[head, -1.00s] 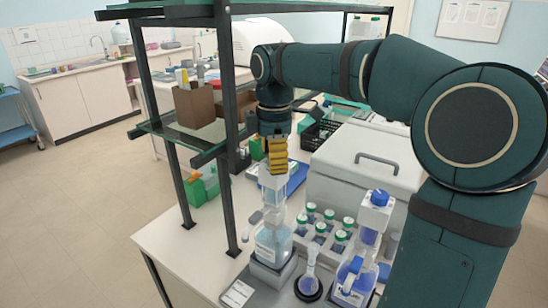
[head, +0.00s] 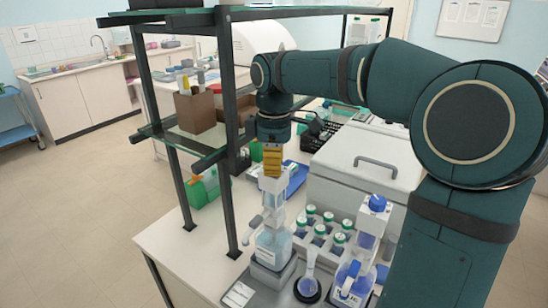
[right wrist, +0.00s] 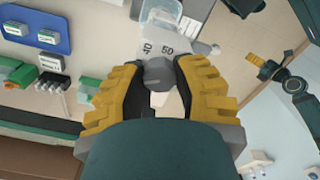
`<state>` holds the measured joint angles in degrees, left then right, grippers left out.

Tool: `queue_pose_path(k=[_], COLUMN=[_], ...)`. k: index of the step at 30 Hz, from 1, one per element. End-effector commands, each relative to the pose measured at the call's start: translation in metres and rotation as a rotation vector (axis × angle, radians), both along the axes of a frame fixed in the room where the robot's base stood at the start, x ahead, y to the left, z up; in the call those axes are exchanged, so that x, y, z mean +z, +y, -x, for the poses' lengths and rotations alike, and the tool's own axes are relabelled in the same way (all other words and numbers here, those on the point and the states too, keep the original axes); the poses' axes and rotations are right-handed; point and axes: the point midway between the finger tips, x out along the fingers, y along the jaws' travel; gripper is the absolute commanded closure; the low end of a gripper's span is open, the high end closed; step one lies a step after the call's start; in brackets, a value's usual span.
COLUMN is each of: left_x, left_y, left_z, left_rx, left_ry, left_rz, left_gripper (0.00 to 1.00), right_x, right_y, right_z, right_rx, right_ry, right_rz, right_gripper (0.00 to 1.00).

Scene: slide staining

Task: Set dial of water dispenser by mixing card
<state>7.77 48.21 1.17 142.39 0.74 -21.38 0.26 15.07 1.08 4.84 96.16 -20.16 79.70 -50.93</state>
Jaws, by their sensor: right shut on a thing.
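The water dispenser (head: 274,247) is a clear bottle with a white top, standing on a grey block. My right gripper (head: 272,175) points down at its top. In the right wrist view the gripper (right wrist: 157,82) is shut on a grey dial knob (right wrist: 158,72), with a yellow finger on each side. The white scale beside the knob shows 40 and 50; the exact setting is unclear. A white card (head: 238,294) with small print lies at the front left of the dispenser; its text is unreadable. My left gripper (right wrist: 264,66) shows small in the right wrist view; its opening is unclear.
A small flask (head: 308,284) and a blue-capped dispenser bottle (head: 352,284) stand right of the water dispenser. Several green-capped bottles (head: 320,230) stand behind. A white lidded box (head: 365,178) lies further back. A dark shelf post (head: 232,215) rises close on the left.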

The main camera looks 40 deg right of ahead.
Motion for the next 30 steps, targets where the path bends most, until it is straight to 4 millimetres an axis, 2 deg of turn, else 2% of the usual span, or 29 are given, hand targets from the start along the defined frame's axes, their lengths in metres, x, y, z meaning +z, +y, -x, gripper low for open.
queue_pose_path(k=[9,30], left_x=[0.020,0.047], left_y=[0.001,0.002], left_z=[0.001,0.002], left_rx=[-0.001,-0.002], left_ry=[-0.001,-0.001], left_rz=[0.004,0.009], left_gripper=[0.52,0.52], right_x=[0.001,0.000], right_y=[0.000,0.001], right_z=[0.000,0.000], right_rx=[-0.299,-0.951], right_ry=[0.002,0.002], right_rz=[-0.001,0.001], right_gripper=[1.00,1.00])
